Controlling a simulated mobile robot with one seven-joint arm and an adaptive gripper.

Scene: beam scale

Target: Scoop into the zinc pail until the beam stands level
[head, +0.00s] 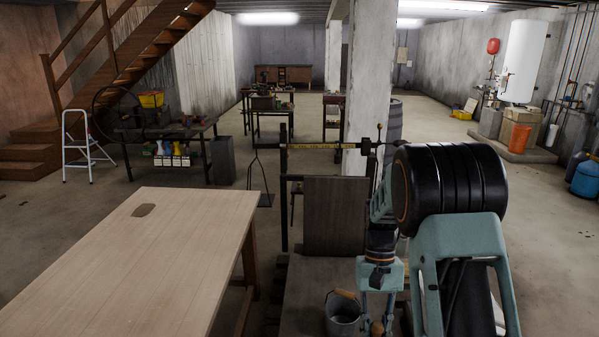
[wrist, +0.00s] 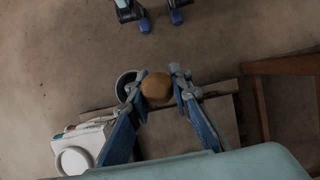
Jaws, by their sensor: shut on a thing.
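The zinc pail (head: 342,316), with a wooden grip on its bail, stands on the scale's platform at the bottom of the head view. Its contents cannot be made out. In the wrist view its grey rim (wrist: 122,84) seems to show behind the left finger. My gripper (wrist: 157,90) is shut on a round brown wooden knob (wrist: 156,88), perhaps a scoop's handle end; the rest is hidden. In the head view my gripper is just right of the pail. The scale's beam (head: 322,147) looks close to level. A hanger with a flat plate (head: 265,201) hangs at its left.
A pale wooden table (head: 150,260) with a small brown patch fills the left front. The scale's dark upright panel (head: 334,215) stands behind the pail. A white object (wrist: 80,152) lies lower left in the wrist view. Open floor lies beyond the table.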

